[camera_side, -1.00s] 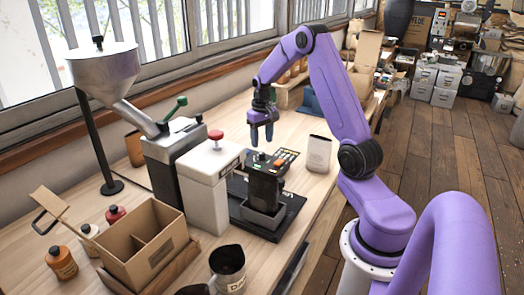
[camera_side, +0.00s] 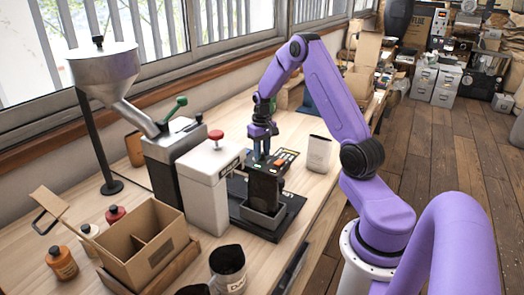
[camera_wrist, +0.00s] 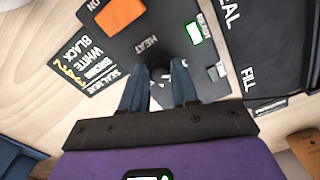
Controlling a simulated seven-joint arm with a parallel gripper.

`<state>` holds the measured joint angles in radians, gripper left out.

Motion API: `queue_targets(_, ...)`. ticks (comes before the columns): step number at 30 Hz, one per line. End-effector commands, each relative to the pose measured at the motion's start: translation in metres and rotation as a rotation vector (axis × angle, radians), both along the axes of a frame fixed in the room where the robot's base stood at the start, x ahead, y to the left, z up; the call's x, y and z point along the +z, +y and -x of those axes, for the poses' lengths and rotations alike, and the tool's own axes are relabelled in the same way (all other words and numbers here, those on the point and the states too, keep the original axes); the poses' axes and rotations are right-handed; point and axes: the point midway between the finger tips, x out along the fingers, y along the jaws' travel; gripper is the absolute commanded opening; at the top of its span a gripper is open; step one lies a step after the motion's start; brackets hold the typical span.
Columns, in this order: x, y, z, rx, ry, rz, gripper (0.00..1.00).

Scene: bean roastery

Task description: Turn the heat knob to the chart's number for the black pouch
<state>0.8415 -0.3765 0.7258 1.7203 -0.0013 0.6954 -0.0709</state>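The heat knob (camera_wrist: 159,68) is a small dark round knob below the HEAT lettering in the wrist view. My gripper (camera_wrist: 159,72) is over it with its two blue fingers apart, one on each side; I cannot tell whether they touch it. The knob's pointer and setting cannot be read. The seal heat chart (camera_wrist: 88,60) is a black card left of the panel, with rows including WHITE, BLACK and BROWN; its yellow numbers are partly cut and hard to read. In the side view my gripper (camera_side: 259,152) is low at the black sealer (camera_side: 266,190). A dark pouch (camera_side: 228,268) stands at the front.
The panel has an orange switch (camera_wrist: 120,14) and a small green-lit display (camera_wrist: 194,33). A pale pouch (camera_side: 319,153) stands right of the sealer. A white machine with a red knob (camera_side: 216,135) stands close on the left. An open cardboard box (camera_side: 150,255) is at front left.

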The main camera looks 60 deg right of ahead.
Motion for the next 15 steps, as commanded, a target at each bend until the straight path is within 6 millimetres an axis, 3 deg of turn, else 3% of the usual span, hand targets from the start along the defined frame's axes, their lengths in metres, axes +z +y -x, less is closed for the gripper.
queue_targets(7, 0.0004, -0.0003, -0.0001, -0.037, 0.000, 0.000, 0.00)
queue_targets(15, 0.0005, -0.0002, -0.0004, -0.193, -0.001, -0.001, 0.00)
